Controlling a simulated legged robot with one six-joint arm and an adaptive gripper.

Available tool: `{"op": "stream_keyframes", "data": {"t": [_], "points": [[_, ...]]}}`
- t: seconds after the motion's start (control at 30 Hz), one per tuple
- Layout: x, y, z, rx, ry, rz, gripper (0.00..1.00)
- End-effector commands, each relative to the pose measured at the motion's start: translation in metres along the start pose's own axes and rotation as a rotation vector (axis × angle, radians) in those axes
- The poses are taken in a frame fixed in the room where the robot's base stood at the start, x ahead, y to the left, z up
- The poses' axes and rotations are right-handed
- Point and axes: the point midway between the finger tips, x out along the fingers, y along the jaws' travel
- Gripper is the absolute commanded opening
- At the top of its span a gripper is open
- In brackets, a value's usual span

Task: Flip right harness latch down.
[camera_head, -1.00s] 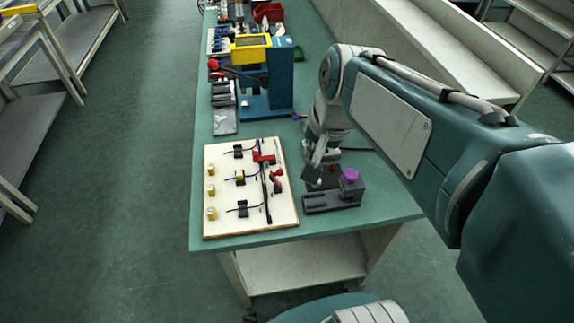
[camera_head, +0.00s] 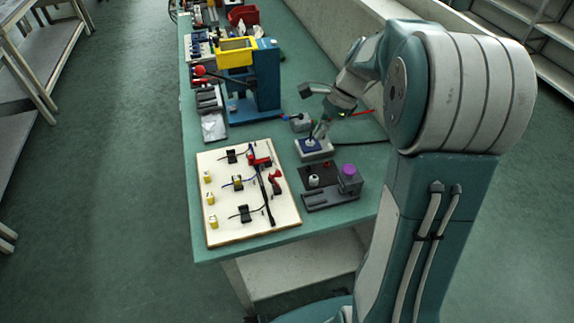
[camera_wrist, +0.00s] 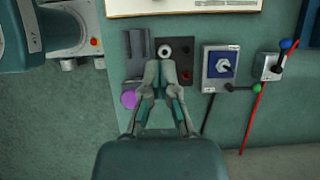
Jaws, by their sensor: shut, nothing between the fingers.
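The cream harness board (camera_head: 225,228) lies on the green bench with dark clips, cables and yellow connectors. Two red latch-like parts are on its right half: one near the top (camera_head: 259,160), and one lower by the right edge (camera_head: 276,181), beside a long black bar. Their exact position, up or down, is too small to tell. My gripper (camera_head: 316,136) is shut and empty, up and to the right of the board, apart from both red parts. In the wrist view my gripper (camera_wrist: 167,80) points down over the bench; only the board's edge (camera_wrist: 180,8) shows there.
A dark fixture (camera_head: 330,200) with a purple knob (camera_head: 349,170) stands right of the board. A blue and yellow press (camera_head: 262,85) stands farther back.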

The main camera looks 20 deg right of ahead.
Motion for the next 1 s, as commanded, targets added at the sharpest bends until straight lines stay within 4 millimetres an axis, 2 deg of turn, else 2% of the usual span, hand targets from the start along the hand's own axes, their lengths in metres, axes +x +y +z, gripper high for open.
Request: {"op": "stream_keyframes", "data": {"t": [0.3,0.43,0.93,1.0], "points": [[0.002,0.000,0.002,0.001,0.001,0.001,0.00],[0.011,0.000,0.002,0.000,0.000,0.003,0.00],[0.102,0.001,0.002,0.000,0.000,0.005,0.00],[0.111,0.000,0.011,-0.003,0.001,0.004,0.00]]}}
